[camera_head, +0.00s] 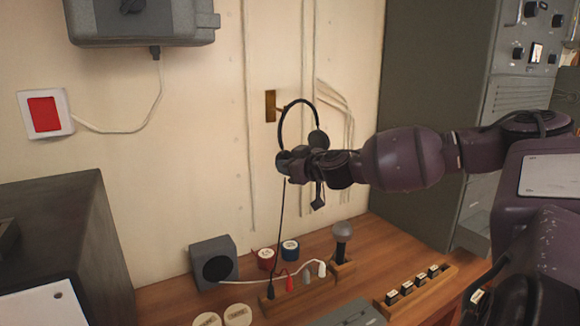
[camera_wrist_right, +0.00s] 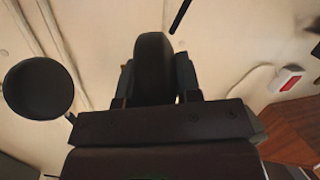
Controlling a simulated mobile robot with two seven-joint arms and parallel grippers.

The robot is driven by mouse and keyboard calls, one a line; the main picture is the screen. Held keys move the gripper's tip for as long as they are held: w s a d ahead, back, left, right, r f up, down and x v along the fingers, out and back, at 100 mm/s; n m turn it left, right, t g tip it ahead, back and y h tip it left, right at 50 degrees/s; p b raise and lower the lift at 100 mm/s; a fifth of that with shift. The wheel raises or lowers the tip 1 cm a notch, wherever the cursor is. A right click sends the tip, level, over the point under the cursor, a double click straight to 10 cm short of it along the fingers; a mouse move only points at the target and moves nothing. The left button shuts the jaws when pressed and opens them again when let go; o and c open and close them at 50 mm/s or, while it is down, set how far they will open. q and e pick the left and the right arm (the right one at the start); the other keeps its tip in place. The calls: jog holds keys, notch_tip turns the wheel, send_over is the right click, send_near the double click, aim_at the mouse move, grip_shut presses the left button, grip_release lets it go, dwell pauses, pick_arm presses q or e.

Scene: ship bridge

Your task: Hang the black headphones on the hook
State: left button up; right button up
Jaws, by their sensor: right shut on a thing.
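The black headphones (camera_head: 318,139) are held up in front of the wall, with the headband arching upward. My right gripper (camera_head: 289,161) is shut on one ear cup, which shows between the fingers in the right wrist view (camera_wrist_right: 155,62). The other ear cup (camera_wrist_right: 38,88) hangs free to the left there. A thin black cable drops from the headphones to the desk. The hook (camera_head: 270,106) is a brass plate on the wall, just left of the headband's top. The headband overlaps the hook's peg in the picture; I cannot tell whether they touch. My left gripper is out of view.
Below is a wooden desk (camera_head: 320,285) with a small speaker (camera_head: 213,262), tape rolls, a power strip with plugs and a wooden holder. A tall grey cabinet (camera_head: 425,120) stands at the right. A grey box (camera_head: 145,22) and a red switch (camera_head: 45,114) are on the wall.

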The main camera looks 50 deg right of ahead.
jog(key=shift+w+d+b, duration=0.15)
jog(key=shift+w+b, duration=0.15)
jog(key=shift+w, duration=0.35)
jog(key=shift+w+d+r+p, duration=0.1)
jog(key=shift+w+d+p, duration=0.05)
jog(key=shift+w+p, duration=0.25)
jog(key=shift+w+d+p, duration=0.2)
jog(key=shift+w+p, duration=0.3)
jog(key=shift+p, duration=0.05)
jog(key=shift+w, duration=0.2)
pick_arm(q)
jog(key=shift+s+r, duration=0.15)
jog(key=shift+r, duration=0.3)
pick_arm(e)
jog(key=shift+s+f, duration=0.1)
jog(key=shift+f, duration=0.1)
pick_arm(q)
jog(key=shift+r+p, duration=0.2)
jog(key=shift+p, duration=0.15)
pick_arm(e)
jog(key=shift+w, duration=0.25)
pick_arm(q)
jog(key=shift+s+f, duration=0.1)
pick_arm(e)
jog(key=shift+w+d+f, duration=0.1)
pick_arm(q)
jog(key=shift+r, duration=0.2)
